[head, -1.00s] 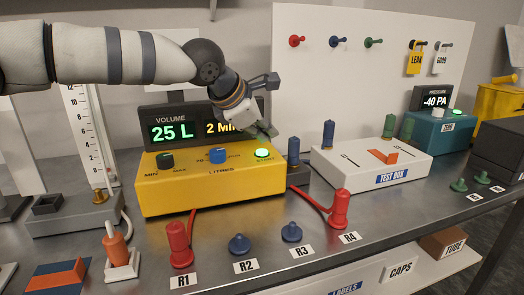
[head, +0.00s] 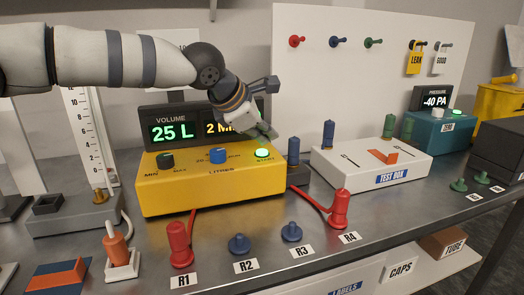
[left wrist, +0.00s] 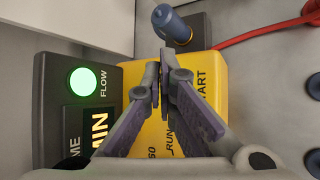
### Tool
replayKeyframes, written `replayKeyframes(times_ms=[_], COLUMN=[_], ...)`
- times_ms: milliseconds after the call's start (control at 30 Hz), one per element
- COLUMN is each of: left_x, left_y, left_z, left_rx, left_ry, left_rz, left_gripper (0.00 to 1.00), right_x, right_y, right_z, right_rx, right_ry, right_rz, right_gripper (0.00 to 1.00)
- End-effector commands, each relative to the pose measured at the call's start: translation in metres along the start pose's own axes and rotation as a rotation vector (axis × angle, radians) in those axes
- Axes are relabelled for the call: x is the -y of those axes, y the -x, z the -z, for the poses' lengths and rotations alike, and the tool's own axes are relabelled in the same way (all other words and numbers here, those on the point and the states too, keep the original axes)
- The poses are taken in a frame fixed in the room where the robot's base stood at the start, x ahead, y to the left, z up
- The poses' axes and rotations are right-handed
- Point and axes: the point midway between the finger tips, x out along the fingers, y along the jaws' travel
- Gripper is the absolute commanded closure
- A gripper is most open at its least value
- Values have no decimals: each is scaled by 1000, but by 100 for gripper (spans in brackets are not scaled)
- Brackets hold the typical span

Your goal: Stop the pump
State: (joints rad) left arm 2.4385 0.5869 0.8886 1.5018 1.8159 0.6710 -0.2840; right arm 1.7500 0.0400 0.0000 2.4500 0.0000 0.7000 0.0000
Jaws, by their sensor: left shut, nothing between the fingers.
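The yellow pump box (head: 212,192) stands on the bench with a dark knob (head: 165,160), a blue knob (head: 217,156) and a lit green START button (head: 263,153) on its top. Behind it, the dark display (head: 174,131) reads 25 L and a partly covered 2 MIN. A green FLOW lamp (left wrist: 82,81) is lit in the left wrist view. My left gripper (head: 268,131) is shut and empty, with its tips just above and behind the START button in the head view. In the left wrist view the gripper (left wrist: 161,62) hides the button. My right gripper is not in view.
A blue plug (head: 293,151) stands right beside the pump. The white test box (head: 350,163) is further right. Red plugs (head: 179,245) and blue plugs (head: 239,243) stand along the front. A red hose (head: 311,199) runs to the R4 plug.

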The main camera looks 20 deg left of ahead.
Motion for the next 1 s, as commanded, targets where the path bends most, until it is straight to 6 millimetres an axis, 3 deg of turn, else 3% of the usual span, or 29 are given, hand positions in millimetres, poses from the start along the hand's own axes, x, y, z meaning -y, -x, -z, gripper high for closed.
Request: replayKeyframes(times_ms=[1000], left_x=[4], left_y=[-6], left_z=[4], left_rx=[0], left_ry=[0], left_rz=[0], left_gripper=[100], right_x=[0], right_y=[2], right_z=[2], right_rx=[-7], right_ry=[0], right_rz=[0], right_gripper=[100])
